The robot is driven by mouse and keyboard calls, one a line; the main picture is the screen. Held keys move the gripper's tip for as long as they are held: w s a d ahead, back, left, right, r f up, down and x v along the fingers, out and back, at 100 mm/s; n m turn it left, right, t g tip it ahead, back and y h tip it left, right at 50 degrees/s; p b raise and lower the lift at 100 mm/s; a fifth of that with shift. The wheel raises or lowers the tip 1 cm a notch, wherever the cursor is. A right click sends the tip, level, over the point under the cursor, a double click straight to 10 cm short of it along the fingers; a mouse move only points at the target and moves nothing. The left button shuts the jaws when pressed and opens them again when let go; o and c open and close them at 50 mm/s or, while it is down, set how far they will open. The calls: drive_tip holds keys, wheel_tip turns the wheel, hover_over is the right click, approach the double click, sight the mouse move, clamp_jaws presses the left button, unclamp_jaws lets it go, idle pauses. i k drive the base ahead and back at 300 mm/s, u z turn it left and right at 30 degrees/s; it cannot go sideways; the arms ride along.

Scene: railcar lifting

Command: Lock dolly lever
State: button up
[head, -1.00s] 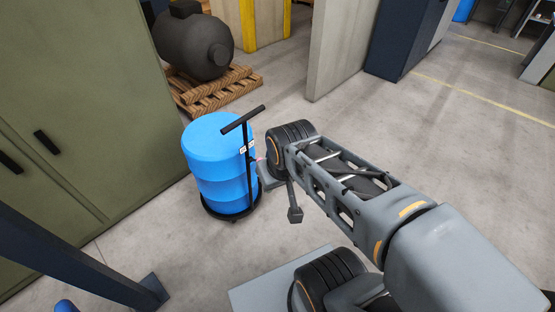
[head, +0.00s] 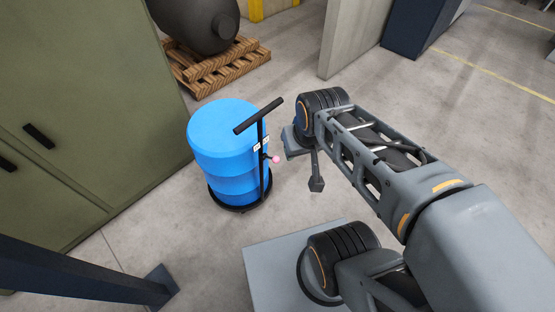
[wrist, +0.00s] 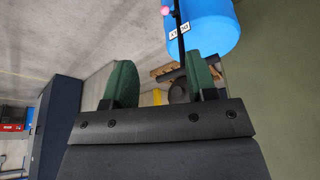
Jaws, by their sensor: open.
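A blue drum (head: 222,140) stands upright on a low black dolly (head: 243,207) with a black T-shaped handle (head: 258,116). A short lever with a pink knob (head: 276,159) sticks out from the handle post, below white labels. In the wrist view the pink knob (wrist: 165,10), a label (wrist: 180,32) and the drum (wrist: 213,27) show at the top. My gripper (wrist: 163,78) is open, its two green fingers apart with nothing held. In the head view its fingers are not clear; the arm's end is right of the knob, with a gap.
A green cabinet (head: 80,110) stands close at the left of the drum. Behind are a dark tank (head: 197,22) on a wooden pallet (head: 215,68) and a pale panel (head: 350,35). A dark blue post (head: 85,267) crosses the lower left.

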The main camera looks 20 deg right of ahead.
sight(276, 160)
drive_tip(key=u, duration=1.95)
drive_tip(key=k, duration=0.75)
drive_tip(key=z, duration=0.7)
drive_tip(key=i, duration=0.5)
